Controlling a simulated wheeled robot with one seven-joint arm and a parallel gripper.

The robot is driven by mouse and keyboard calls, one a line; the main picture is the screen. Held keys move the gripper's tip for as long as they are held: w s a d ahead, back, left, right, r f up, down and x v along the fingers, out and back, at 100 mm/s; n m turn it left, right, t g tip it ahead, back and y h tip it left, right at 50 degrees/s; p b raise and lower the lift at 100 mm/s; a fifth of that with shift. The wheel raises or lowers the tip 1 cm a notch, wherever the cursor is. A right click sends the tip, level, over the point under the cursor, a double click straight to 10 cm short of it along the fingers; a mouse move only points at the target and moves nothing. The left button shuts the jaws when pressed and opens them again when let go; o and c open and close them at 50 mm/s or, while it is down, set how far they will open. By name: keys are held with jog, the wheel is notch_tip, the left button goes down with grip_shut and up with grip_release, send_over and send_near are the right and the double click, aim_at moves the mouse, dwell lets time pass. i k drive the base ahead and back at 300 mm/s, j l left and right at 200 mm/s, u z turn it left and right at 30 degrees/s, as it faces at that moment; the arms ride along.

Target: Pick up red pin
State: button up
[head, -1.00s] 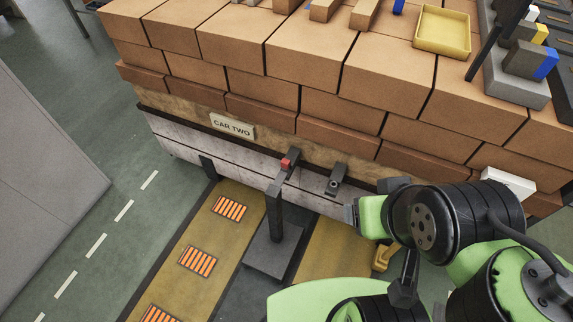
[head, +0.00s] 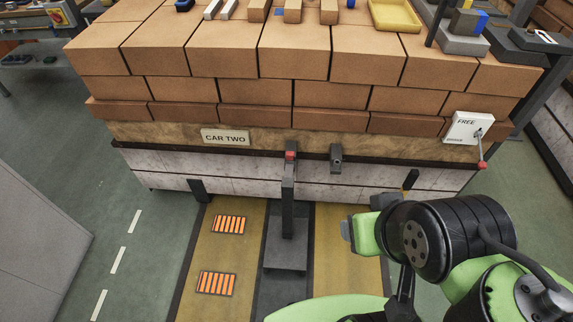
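A small red block-like piece (head: 290,155), which looks like the red pin, sits at the top of a dark grey upright post (head: 288,205) in front of the brick-loaded car marked CAR TWO (head: 225,137). Whether it is set into the post or only rests on it is too small to tell. My arm is folded at the lower right, below and right of the red piece and clearly apart from it. A grey end piece (head: 347,229) shows at the left of the green link; it may be part of my gripper, but its fingers cannot be made out.
A dark bracket (head: 336,158) sticks out of the car right of the post. A white box marked FREE (head: 467,128) has a lever with a red knob (head: 482,165). A yellow tray (head: 395,16) and small blocks lie on the bricks. Green floor at left is clear.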

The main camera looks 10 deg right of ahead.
aim_at(289, 155)
jog(key=j+z, duration=0.25)
jog(key=j, duration=0.4)
jog(key=j+z, duration=0.25)
jog(key=j, duration=0.45)
jog(key=k+j+z, duration=0.1)
jog(key=j+z, duration=0.15)
jog(key=j, duration=0.4)
jog(key=i+j+z, duration=0.2)
jog(key=j, duration=0.15)
jog(key=i+j+z, duration=0.15)
jog(key=j, duration=0.2)
jog(key=i+j+z, duration=0.2)
jog(key=j, duration=0.2)
jog(key=j+z, duration=0.2)
jog(key=j, duration=0.2)
jog(key=i+j+z, duration=0.35)
jog(key=i+j, duration=0.1)
jog(key=j, duration=0.1)
